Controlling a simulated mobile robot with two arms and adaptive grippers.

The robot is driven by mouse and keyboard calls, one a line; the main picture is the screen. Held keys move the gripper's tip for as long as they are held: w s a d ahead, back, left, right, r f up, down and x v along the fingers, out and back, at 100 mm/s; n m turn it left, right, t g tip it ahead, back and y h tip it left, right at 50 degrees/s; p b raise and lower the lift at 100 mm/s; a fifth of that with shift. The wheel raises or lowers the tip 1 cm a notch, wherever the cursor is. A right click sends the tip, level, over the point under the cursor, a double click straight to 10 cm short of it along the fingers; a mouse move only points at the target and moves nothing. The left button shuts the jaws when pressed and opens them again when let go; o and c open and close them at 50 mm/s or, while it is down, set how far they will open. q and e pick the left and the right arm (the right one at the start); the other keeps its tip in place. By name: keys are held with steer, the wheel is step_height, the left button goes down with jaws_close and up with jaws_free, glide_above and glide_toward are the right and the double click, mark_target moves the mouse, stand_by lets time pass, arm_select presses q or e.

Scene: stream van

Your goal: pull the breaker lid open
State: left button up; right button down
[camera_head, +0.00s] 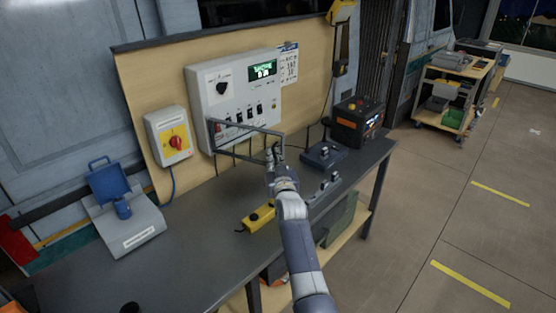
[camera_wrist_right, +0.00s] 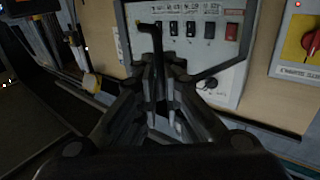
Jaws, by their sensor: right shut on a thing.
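The grey breaker panel (camera_head: 237,92) is on the tan backboard, with a dial, a green display and a row of breaker switches. It shows upside down in the right wrist view (camera_wrist_right: 228,90). The breaker lid (camera_head: 250,128) is a dark frame standing out from the panel's lower part, its free end away from the panel. My right gripper (camera_head: 273,158) is at that free end, shut on the lid. In the right wrist view a dark bar (camera_wrist_right: 154,38) runs between the fingers (camera_wrist_right: 162,85); the exact contact is hard to see. My left gripper is not in view.
The dark workbench (camera_head: 190,235) holds a blue-lidded grey box (camera_head: 128,225), a yellow pendant (camera_head: 258,217) and a black device (camera_head: 356,122). Floor to the right is clear up to a cart (camera_head: 455,88).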

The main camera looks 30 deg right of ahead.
steer(key=shift+w+a+r, duration=0.25)
steer(key=shift+a+r, duration=0.15)
steer(key=shift+a, duration=0.2)
steer(key=c, duration=1.9)
jaws_free()
steer(key=shift+c, duration=0.2)
steer(key=shift+o, duration=1.1)
steer(key=shift+w+a+f, duration=0.1)
steer(key=shift+w+a, duration=0.15)
steer(key=shift+a, duration=0.05)
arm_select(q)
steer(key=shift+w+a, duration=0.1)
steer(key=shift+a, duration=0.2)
arm_select(e)
steer(key=shift+w+f, duration=0.1)
steer(key=shift+f, duration=0.1)
